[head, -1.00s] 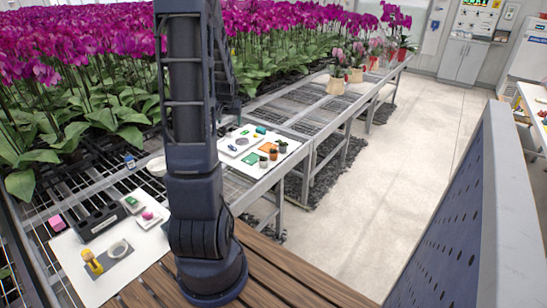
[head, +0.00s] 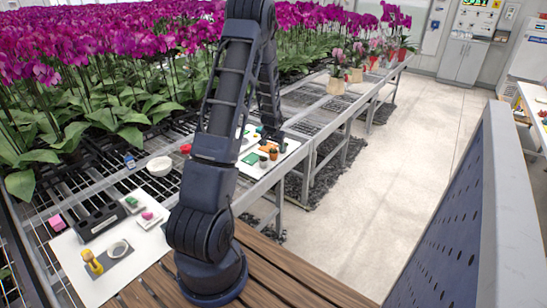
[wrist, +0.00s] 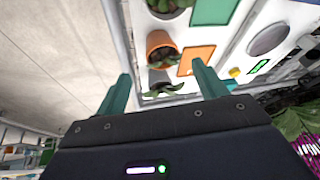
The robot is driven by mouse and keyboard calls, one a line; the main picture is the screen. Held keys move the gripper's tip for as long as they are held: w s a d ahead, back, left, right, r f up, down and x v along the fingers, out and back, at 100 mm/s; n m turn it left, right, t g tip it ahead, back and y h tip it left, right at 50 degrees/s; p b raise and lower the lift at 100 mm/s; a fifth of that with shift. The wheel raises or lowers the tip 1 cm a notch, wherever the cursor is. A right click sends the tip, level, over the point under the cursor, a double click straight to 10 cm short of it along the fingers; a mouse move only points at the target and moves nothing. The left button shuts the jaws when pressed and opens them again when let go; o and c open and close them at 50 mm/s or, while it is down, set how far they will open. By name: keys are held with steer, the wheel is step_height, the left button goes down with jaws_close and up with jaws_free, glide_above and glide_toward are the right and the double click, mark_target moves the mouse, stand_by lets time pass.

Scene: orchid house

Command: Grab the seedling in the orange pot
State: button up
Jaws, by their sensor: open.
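The orange pot (wrist: 157,42) with a small dark-green seedling (wrist: 165,55) stands on a white board, in the upper middle of the wrist view. In the head view the orange pot (head: 273,154) is small, in the row of pots on the bench. A grey pot with a seedling (wrist: 162,82) stands on one side of it, another potted seedling (wrist: 168,7) on the other. My gripper (wrist: 161,72) is open with two teal fingers. The pots show beyond and between the fingertips; nothing is held. In the head view the fingers are too small to make out.
An orange card (wrist: 197,57) and a green card (wrist: 212,10) lie beside the pots. A grey oval dish (wrist: 268,39) lies farther right. Orchid leaves (wrist: 297,120) are close at the wrist view's right. The aisle floor (head: 400,170) is clear.

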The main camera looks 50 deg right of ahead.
mark_target(274, 152)
steer(key=shift+x, duration=3.5)
steer(key=shift+w+d+r, duration=0.1)
steer(key=shift+w+d, duration=0.05)
steer(key=shift+w, duration=0.05)
steer(key=c, duration=1.1)
